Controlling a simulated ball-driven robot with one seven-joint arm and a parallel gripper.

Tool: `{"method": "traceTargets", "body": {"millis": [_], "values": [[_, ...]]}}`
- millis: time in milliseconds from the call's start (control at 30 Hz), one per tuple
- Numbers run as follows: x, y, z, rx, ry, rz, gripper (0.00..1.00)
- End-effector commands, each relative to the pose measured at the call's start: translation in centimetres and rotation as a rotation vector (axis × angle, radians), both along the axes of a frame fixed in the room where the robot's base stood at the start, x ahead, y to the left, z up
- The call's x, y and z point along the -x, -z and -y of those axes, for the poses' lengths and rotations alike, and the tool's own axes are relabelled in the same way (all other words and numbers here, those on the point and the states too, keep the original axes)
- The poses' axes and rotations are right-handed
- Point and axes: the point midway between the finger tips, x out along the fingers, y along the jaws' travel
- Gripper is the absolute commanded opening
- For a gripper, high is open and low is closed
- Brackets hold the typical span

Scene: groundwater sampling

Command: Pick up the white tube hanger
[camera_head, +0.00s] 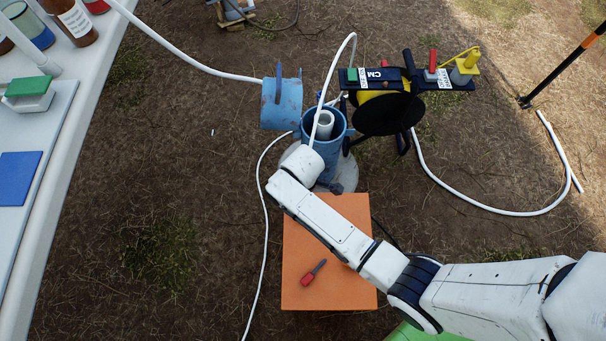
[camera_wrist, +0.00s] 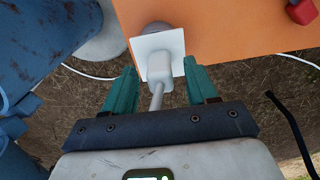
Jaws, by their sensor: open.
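The white tube hanger (camera_wrist: 160,60) shows in the wrist view as a square white plate with a block and a thin white rod. It lies between the two green fingers of my gripper (camera_wrist: 159,72), near the fingertips. The fingers are apart, with a gap on each side of the block, and do not visibly touch it. A grey round thing is partly hidden behind the plate. In the head view my wrist hides the fingers and I cannot make out the hanger.
The blue well pipe (camera_head: 336,158) with its open lid (camera_head: 282,101) stands beside my wrist. An orange board (camera_head: 325,222) bears a red-handled tool (camera_head: 315,272). A cable reel (camera_head: 388,112) stands at the back right, with white tubing (camera_head: 487,209) on the ground. A table (camera_head: 62,140) runs along the left.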

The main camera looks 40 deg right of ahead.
Motion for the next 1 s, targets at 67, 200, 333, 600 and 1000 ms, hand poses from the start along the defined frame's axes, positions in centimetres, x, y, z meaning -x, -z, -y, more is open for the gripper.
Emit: {"method": "traceTargets", "body": {"millis": [67, 200, 333, 600, 1000], "values": [[-0.01, 0.86, 0.0, 0.0, 0.0, 0.0, 0.57], [0.01, 1.08, 0.0, 0.0, 0.0, 0.0, 0.57], [0.02, 1.03, -0.01, 0.0, 0.0, 0.0, 0.57], [0.02, 1.02, -0.02, 0.0, 0.0, 0.0, 0.34], [0.02, 1.01, -0.02, -0.001, 0.0, 0.001, 0.0]]}}
